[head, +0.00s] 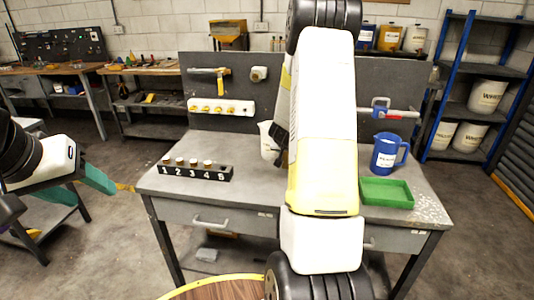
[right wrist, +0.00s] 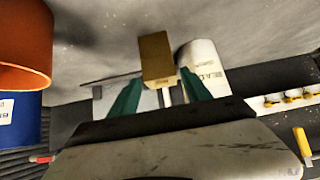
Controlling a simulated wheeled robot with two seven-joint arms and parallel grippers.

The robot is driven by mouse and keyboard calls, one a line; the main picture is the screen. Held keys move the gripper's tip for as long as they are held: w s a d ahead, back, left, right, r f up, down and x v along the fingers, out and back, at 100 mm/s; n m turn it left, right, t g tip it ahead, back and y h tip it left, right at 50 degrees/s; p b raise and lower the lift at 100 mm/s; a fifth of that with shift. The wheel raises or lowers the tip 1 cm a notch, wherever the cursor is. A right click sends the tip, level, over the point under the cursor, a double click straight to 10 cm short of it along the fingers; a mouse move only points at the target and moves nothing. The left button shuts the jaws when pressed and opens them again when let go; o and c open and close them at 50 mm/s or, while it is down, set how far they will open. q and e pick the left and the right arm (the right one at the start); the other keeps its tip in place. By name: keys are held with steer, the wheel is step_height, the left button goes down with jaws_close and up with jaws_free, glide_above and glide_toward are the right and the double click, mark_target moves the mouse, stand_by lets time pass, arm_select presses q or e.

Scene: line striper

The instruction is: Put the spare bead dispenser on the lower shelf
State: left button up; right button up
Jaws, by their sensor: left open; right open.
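A white container (head: 267,141) stands on the grey workbench, partly behind my right arm. In the right wrist view, which looks upside down, a white cylinder (right wrist: 204,66) lettered "BEAD" shows beyond the fingers. My right gripper (right wrist: 160,92) is open, its teal fingers either side of a tan block (right wrist: 155,57); I cannot tell whether the block joins the cylinder or is touched. In the head view my arm hides these fingers. My left gripper (head: 96,177) is open and empty, left of the workbench. A blue-framed rack (head: 446,84) at right has upper and lower shelves with white buckets.
A black numbered block (head: 195,172) with several corks sits at the workbench's left. A blue jug (head: 385,157) and green tray (head: 386,193) sit at its right. An orange open-topped thing (right wrist: 24,40) is close to the right wrist. A pegboard (head: 213,88) stands behind.

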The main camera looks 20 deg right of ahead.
steer(key=x, duration=0.5)
steer(key=shift+f, duration=0.1)
jaws_close()
